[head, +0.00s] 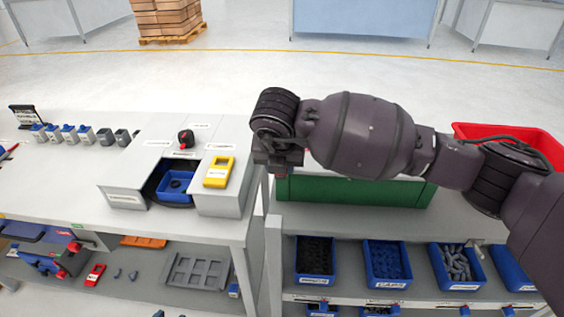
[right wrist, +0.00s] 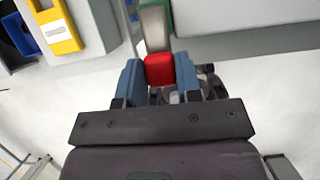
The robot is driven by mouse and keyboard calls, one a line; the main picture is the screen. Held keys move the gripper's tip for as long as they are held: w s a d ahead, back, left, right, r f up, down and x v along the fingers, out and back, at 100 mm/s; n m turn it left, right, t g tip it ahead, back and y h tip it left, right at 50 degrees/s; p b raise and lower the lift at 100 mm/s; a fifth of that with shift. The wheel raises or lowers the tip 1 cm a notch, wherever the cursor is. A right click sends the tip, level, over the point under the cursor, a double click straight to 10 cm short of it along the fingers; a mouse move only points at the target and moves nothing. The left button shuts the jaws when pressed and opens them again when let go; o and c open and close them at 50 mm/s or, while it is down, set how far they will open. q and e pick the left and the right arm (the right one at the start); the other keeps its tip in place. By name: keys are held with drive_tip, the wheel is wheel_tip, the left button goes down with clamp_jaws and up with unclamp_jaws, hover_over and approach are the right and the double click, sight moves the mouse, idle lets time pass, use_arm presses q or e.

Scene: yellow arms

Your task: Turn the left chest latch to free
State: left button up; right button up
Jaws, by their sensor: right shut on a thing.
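The green chest (head: 350,193) stands on the right-hand bench, its top partly hidden behind my right arm. My right gripper (head: 278,160) is at the chest's left end. In the right wrist view my right gripper (right wrist: 159,82) has its two blue fingers closed on a red block-shaped piece, the left chest latch (right wrist: 159,68). The latch is hidden behind the gripper in the head view, and its turn angle cannot be told. A green edge of the chest shows above it in the right wrist view. My left gripper is not in view.
A red bin (head: 510,132) is at the right behind my arm. A yellow device (head: 219,171) and a blue tray (head: 176,187) are on the left bench. Blue parts bins (head: 387,263) sit on the shelf below. A narrow gap separates the benches.

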drive_tip(key=shift+r, duration=0.15)
drive_tip(key=o, duration=0.9)
drive_tip(key=v, duration=1)
drive_tip(key=shift+s+r, duration=0.25)
